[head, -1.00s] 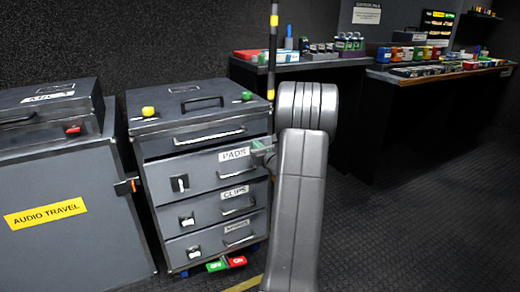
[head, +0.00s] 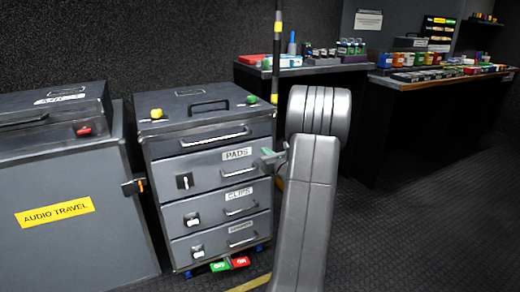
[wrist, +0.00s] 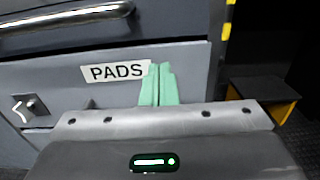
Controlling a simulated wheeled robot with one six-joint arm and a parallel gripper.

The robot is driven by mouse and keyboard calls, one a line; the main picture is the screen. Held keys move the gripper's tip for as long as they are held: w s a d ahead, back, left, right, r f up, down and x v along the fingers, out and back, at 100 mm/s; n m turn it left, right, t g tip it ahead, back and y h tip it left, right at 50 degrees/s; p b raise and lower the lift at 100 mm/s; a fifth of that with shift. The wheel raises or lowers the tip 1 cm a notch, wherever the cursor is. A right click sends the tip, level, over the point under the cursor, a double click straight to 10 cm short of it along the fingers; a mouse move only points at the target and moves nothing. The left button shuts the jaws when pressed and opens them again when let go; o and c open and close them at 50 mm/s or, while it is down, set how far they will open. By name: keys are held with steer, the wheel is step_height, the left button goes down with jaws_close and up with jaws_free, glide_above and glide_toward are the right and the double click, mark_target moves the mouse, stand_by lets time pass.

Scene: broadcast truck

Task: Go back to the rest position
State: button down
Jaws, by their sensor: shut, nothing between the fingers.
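My gripper (wrist: 158,85) has two green fingers, closed together with nothing between them. In the wrist view they are in front of the drawer labelled PADS (wrist: 190,60), just right of its label. I cannot tell whether they touch the drawer face. In the head view the gripper (head: 270,158) shows small at the right side of the grey drawer cabinet (head: 160,150), beside the PADS drawer. My arm hides what lies behind it. The drawers labelled PADS, CLIPS (head: 215,208) and the one below look shut.
A grey AUDIO TRAVEL case (head: 60,240) stands left of the cabinet. Green and red OFF/ON blocks (head: 230,264) lie on the floor in front. A striped pole (head: 277,60) rises behind my arm. Benches (head: 440,74) with many small items stand at the back right. The floor at right is clear.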

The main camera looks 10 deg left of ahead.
steer(key=p+v, duration=0.1)
steer(key=v, duration=0.6)
steer(key=shift+d, duration=0.2)
steer(key=shift+f, duration=0.2)
